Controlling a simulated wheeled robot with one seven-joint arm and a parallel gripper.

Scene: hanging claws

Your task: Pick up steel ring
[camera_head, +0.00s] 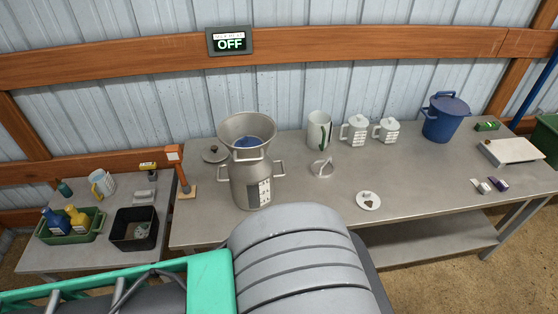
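A small pale metal loop (321,168), which looks like the steel ring, sits on the grey worktable (420,190) near its middle. It is to the right of a large metal milk can (250,185) and in front of a white mug with a dark green mark (319,130). Its exact shape is too small to tell. My arm fills the bottom middle of the view and hides part of the table's front edge. My gripper is not in view.
A funnel-like top is on the can. Two lidded jugs (355,132) and a blue bucket (445,117) stand at the back. A round white disc (368,201) lies in front. Clear tabletop surrounds the loop. A lower side table (100,255) holds trays at left.

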